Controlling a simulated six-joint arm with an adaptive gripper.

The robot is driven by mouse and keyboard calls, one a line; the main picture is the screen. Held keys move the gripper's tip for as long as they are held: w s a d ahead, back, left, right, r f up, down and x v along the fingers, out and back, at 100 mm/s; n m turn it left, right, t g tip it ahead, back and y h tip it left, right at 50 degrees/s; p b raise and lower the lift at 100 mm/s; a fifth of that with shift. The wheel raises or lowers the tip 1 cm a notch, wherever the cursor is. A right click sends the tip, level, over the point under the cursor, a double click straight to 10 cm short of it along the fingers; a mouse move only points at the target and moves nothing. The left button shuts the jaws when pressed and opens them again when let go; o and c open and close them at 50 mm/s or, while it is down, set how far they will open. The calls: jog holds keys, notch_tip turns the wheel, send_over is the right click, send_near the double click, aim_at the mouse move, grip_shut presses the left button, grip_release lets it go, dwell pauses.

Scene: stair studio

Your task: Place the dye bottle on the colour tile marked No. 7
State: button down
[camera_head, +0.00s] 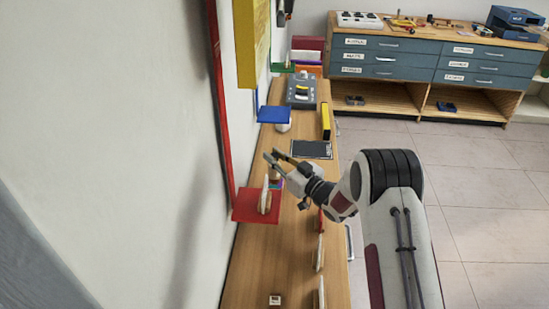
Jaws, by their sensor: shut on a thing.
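My gripper (272,160) is over the wooden bench near the wall, above and just behind the red tile. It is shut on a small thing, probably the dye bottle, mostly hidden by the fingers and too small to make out. The colour tiles stand out from the wall in a row: a red tile (246,207) nearest, a blue tile (274,114) further back and a green tile (283,70) beyond it. A teal and purple patch shows under the gripper, partly hidden. No number can be read on any tile.
A pale upright piece (265,196) stands at the red tile. The wooden bench (280,262) runs along the wall and holds a dark pad (311,149), a yellow-and-black block (326,121) and a grey device (301,90). More pale upright pieces (319,254) line its right edge.

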jog(key=shift+f, duration=0.25)
jog(key=shift+f, duration=0.1)
jog(key=c, duration=1.9)
grip_release()
jog(key=shift+s+d+r, duration=0.25)
jog(key=shift+s+d, duration=0.3)
jog(key=shift+s+d+r, duration=0.2)
jog(key=shift+s+d, duration=0.3)
jog(key=shift+s, duration=0.05)
notch_tip(320, 180, up, 6)
jog(key=shift+r, duration=0.15)
